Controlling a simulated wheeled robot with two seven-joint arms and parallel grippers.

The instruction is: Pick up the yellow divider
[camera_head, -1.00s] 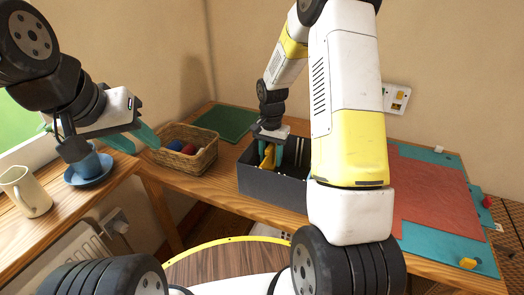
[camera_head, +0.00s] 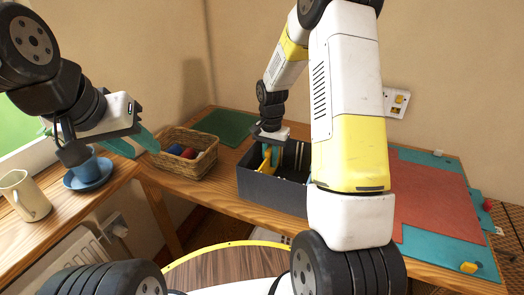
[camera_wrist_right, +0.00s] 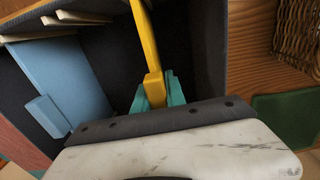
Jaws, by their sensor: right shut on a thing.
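The yellow divider (camera_head: 263,168) is a flat strip inside the dark grey box (camera_head: 283,197) on the wooden table. My right gripper (camera_head: 271,156) reaches down into the box and is shut on it. In the right wrist view the yellow divider (camera_wrist_right: 146,38) runs away from between the teal fingertips (camera_wrist_right: 158,90), still within the box walls. Its far end is cut off by the top of the picture. My left gripper (camera_head: 142,147) is open and empty, held in the air near the blue cup.
A blue cup (camera_head: 92,167) on a saucer and a cream jug (camera_head: 24,196) stand on the left ledge. A wicker basket (camera_head: 182,160) is left of the box. Light blue (camera_wrist_right: 49,78) and wooden pieces lie in the box. A red mat (camera_head: 433,195) lies at right.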

